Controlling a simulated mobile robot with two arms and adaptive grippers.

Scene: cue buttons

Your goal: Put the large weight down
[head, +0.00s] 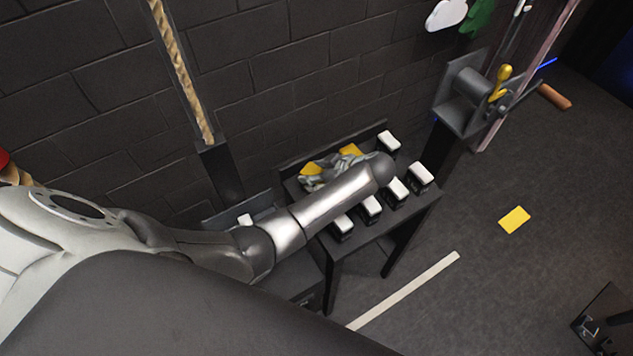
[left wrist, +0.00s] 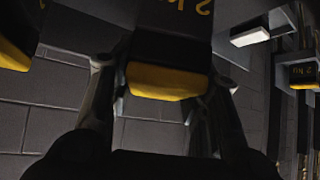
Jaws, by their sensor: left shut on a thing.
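My left arm reaches in from the left over a small black table (head: 418,214). Its gripper (head: 335,168) is at the table's far side, partly hidden behind my forearm. In the left wrist view my left gripper (left wrist: 160,105) is shut on a dark weight with a yellow end (left wrist: 160,82). A "2 kg"-like marking shows on the dark surface above it. In the head view, yellow patches (head: 350,150) show beside the gripper; I cannot tell which belongs to the held weight. Whether it touches the table is hidden. My right gripper is not in view.
Another marked block (left wrist: 303,76) is at the right in the wrist view. A rope (head: 180,75) and a yellow-handled lever box (head: 470,95) are nearby.

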